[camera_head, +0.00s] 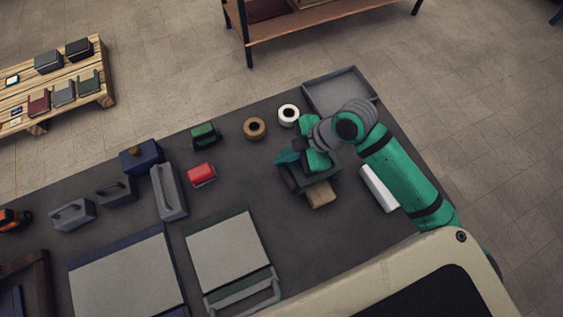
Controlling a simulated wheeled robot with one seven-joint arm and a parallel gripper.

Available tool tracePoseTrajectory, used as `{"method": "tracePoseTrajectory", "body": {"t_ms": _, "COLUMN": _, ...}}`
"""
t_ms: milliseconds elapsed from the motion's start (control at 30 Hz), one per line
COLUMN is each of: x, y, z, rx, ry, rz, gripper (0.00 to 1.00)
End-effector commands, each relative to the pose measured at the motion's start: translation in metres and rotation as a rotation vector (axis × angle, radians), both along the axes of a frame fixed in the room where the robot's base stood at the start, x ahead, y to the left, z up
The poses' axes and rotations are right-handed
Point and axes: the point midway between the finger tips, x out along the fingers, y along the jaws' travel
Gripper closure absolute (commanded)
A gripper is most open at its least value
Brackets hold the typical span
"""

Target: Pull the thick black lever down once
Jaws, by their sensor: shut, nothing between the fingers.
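My gripper (291,157) is at the end of my green and grey arm, low over a dark green device (297,183) on the right part of the table. It looks shut, with nothing seen between its fingers. The device has a tan wooden piece (320,194) sticking out at its front. I cannot make out a thick black lever for certain; my arm and gripper cover much of the device. I cannot tell whether the gripper touches it.
On the dark table (330,240) are a white roll (288,122), a brown roll (254,135), a red block (201,174), a green block (205,134) and a long grey handled piece (168,206). A grey tray (310,99) is behind my arm. A white cylinder (379,189) lies beside it.

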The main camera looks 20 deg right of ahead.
Motion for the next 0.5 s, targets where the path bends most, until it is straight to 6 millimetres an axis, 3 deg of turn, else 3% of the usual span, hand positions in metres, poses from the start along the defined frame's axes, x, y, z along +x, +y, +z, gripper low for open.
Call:
{"method": "tracePoseTrajectory", "body": {"t_ms": 33, "x": -0.011, "y": -0.005, "z": -0.012, "rx": -0.019, "ry": 0.053, "rz": 0.006, "gripper": 1.00}}
{"method": "tracePoseTrajectory", "body": {"t_ms": 500, "x": -0.008, "y": -0.007, "z": 0.008, "rx": -0.019, "ry": 0.049, "rz": 0.006, "gripper": 1.00}}
